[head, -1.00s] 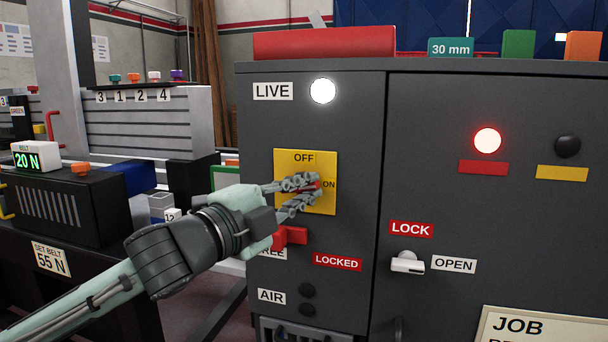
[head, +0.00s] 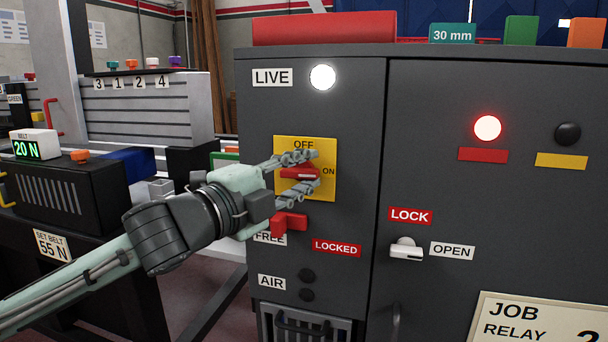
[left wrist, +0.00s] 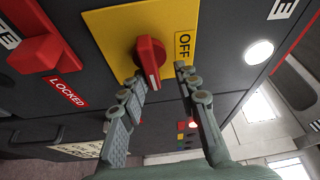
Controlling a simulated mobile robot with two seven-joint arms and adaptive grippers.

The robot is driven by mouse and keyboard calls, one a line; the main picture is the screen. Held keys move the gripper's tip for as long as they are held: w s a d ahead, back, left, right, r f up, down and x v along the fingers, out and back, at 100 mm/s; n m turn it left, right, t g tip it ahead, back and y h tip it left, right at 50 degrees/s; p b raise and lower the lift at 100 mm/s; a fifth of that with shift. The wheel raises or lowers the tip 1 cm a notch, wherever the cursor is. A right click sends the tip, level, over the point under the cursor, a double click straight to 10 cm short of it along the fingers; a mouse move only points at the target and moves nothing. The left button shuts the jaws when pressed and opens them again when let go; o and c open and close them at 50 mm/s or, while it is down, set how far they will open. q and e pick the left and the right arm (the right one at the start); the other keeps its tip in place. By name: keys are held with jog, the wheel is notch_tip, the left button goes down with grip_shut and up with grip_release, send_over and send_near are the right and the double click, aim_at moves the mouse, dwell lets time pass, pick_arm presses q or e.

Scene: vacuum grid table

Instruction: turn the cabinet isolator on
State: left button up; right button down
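The isolator is a red rotary handle (head: 300,173) on a yellow plate (head: 327,192) marked OFF at the top and ON at the right. The handle lies level, its white-marked end toward ON. In the left wrist view the handle (left wrist: 150,58) sits just beyond my fingertips, its marked end pointing down. My left gripper (head: 314,170) is open, one finger above the handle and one below. In the left wrist view a gap shows between the fingers (left wrist: 160,78). The LIVE lamp (head: 323,77) is lit white. My right gripper is not in view.
A white latch (head: 406,249) is at the right by OPEN. A red lamp (head: 487,128) is lit. A dark machine (head: 65,200) stands at the left.

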pick_arm(q)
jog(key=shift+w+a+f, duration=0.2)
jog(key=shift+w+f, duration=0.05)
jog(key=shift+w, duration=0.15)
jog(key=shift+s+a, duration=0.1)
jog(key=shift+s+a+f, duration=0.15)
jog(key=shift+s+a, duration=0.1)
jog(key=v, duration=1.1)
jog(key=shift+s+d+r, duration=0.2)
jog(key=shift+s+d, duration=0.1)
jog(key=shift+s, duration=0.05)
jog(key=shift+o, duration=0.6)
